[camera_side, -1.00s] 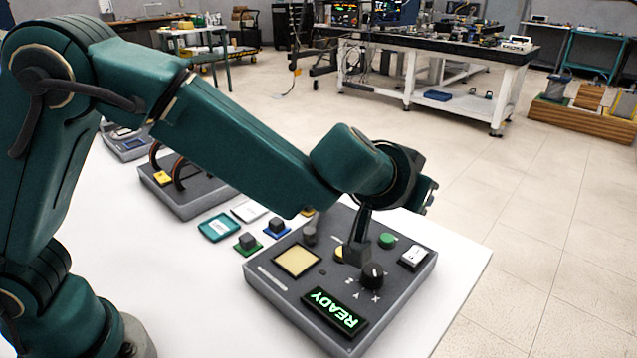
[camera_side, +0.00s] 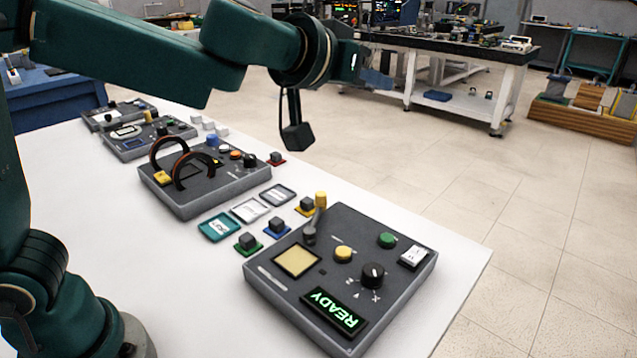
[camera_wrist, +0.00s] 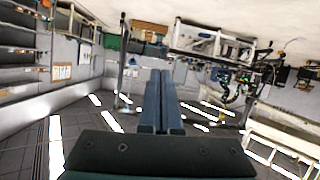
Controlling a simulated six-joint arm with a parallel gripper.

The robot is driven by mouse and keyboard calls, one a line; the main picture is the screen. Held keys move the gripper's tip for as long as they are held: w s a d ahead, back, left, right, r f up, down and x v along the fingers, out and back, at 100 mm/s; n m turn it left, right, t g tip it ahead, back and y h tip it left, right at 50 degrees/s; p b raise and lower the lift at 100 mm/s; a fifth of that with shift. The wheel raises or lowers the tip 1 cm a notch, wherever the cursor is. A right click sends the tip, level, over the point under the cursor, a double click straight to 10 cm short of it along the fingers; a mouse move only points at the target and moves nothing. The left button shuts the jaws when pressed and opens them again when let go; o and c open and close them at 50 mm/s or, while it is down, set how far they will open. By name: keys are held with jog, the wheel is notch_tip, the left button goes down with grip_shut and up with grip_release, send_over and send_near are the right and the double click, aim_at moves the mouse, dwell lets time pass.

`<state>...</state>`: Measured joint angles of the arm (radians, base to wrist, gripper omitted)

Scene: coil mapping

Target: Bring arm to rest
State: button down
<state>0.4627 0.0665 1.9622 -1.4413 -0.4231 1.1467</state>
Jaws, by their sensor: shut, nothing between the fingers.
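My gripper (camera_side: 384,80) is raised high at the upper middle of the side view, pointing right, well clear of the table and its devices. Its two blue-grey fingers lie together in the wrist view (camera_wrist: 160,75), shut with nothing between them. A small dark box (camera_side: 297,136) hangs on a thin stem below my wrist. The grey control box (camera_side: 390,290) sits on the white table, with a lit READY display (camera_side: 334,312), a black knob (camera_side: 373,275), a yellow button (camera_side: 343,254), a green button (camera_side: 387,240) and a grey lever (camera_side: 312,225).
A device with two dark hoops (camera_side: 185,205) stands left of the control box on the white table (camera_side: 130,255). Small coloured blocks and cards (camera_side: 248,211) lie between them. More devices (camera_side: 140,138) stand farther back. A workbench (camera_side: 450,68) is in the background. The air around my gripper looks free.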

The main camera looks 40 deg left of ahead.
jog(key=s+a+r+m+h, duration=0.2)
jog(key=s+r+m+h, duration=0.1)
jog(key=s, duration=0.7)
jog(key=s+a+f+n+g+y, duration=0.1)
jog(key=s+a+f+g, duration=0.1)
jog(key=s+f+g, duration=0.2)
jog(key=s+a+f+g+y, duration=0.2)
jog(key=s+a+f+g, duration=0.1)
jog(key=s+f, duration=0.8)
jog(key=shift+s+a+f+n+g, duration=0.25)
jog(key=shift+f+n+g, duration=0.25)
jog(key=shift+f, duration=0.45)
